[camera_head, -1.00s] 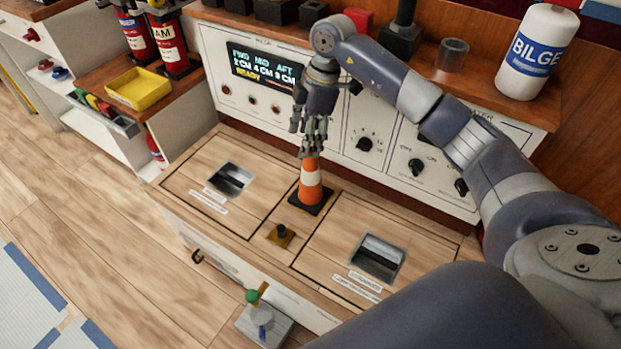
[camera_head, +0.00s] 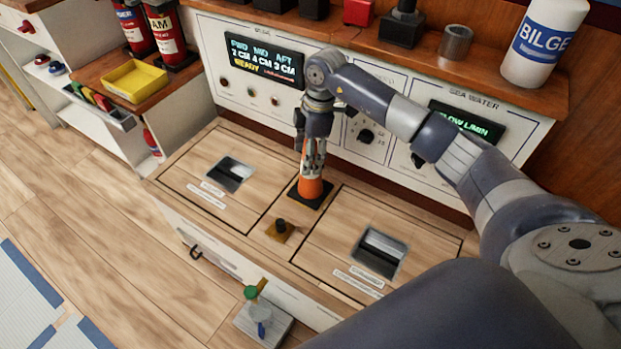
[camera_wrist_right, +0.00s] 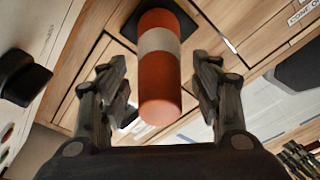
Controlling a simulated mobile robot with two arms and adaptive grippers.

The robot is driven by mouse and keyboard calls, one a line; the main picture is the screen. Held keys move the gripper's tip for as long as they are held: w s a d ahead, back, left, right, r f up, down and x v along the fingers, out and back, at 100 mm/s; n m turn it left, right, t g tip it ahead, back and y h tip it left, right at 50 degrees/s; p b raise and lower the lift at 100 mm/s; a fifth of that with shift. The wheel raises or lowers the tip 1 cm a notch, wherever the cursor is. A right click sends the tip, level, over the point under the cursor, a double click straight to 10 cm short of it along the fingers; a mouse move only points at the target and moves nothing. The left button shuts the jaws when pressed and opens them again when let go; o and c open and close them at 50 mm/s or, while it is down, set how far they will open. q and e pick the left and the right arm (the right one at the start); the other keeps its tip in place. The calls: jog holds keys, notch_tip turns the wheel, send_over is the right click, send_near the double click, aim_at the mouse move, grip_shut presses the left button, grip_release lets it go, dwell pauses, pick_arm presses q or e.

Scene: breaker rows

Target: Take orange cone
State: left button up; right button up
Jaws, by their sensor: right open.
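The orange cone (camera_head: 311,188) has a white band and a black square base, and stands upright on the wooden counter between two hatch panels. My right gripper (camera_head: 313,170) has come down over its top from above and hides the upper part in the head view. In the right wrist view the cone (camera_wrist_right: 160,85) lies between the two spread fingers of my right gripper (camera_wrist_right: 160,100), with a gap showing on each side. My right gripper is open. My left gripper is not in view.
A brown plate with a black knob (camera_head: 281,228) sits just in front of the cone. Recessed metal pulls (camera_head: 230,174) are on both hatches. The control panel (camera_head: 250,90) stands close behind. A shelf above it holds a white bilge bottle (camera_head: 540,42).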

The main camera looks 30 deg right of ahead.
jog(key=shift+f, duration=0.35)
jog(key=shift+r, duration=0.1)
grip_shut()
